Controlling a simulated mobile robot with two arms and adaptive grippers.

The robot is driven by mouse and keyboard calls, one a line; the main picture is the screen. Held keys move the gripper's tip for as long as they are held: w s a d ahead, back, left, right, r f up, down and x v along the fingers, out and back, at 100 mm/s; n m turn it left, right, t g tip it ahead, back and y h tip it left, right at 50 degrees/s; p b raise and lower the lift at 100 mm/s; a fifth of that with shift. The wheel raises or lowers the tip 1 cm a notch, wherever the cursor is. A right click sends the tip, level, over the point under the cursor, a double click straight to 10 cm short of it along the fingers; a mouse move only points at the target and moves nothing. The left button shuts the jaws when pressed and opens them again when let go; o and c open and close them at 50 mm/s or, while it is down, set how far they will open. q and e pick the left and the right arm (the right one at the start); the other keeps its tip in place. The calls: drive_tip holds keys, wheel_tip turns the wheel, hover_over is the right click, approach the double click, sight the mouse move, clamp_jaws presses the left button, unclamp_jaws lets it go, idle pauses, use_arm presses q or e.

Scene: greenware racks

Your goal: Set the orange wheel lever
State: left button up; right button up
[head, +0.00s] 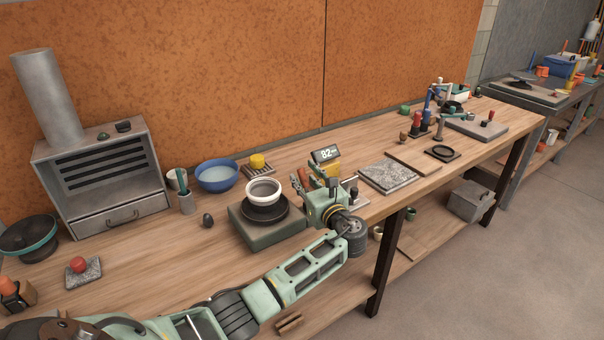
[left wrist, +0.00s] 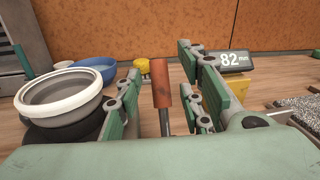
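The orange lever (head: 302,176) stands upright at the right side of the pottery wheel (head: 262,233), a grey-green block with a dark round head. A grey bowl with a white rim (head: 264,189) sits on the wheel head. My left gripper (head: 316,190) is at the lever. In the left wrist view the orange lever handle (left wrist: 161,83) stands between the two open green-padded fingers (left wrist: 160,100), with a visible gap on each side. Its lower rod is partly hidden by the gripper body. My right gripper is not in view.
A display reading 82 mm (head: 325,155) stands just behind the gripper. A yellow object (head: 257,161) and a blue bowl (head: 217,175) are behind the wheel. A grey speckled slab (head: 388,176) lies to the right. Bare tabletop (head: 150,270) lies to the left.

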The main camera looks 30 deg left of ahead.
use_arm(q)
drive_tip(key=shift+w+a, duration=0.4)
drive_tip(key=shift+a, duration=0.2)
drive_tip(key=shift+w+a+f, duration=0.1)
drive_tip(key=shift+w+a, duration=0.05)
drive_tip(key=shift+a, duration=0.25)
drive_tip(key=shift+c, duration=0.2)
drive_tip(key=c, duration=0.6)
clamp_jaws()
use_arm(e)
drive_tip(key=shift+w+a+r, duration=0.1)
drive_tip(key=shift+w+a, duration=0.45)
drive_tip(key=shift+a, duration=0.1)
use_arm(q)
drive_tip(key=shift+w, duration=0.1)
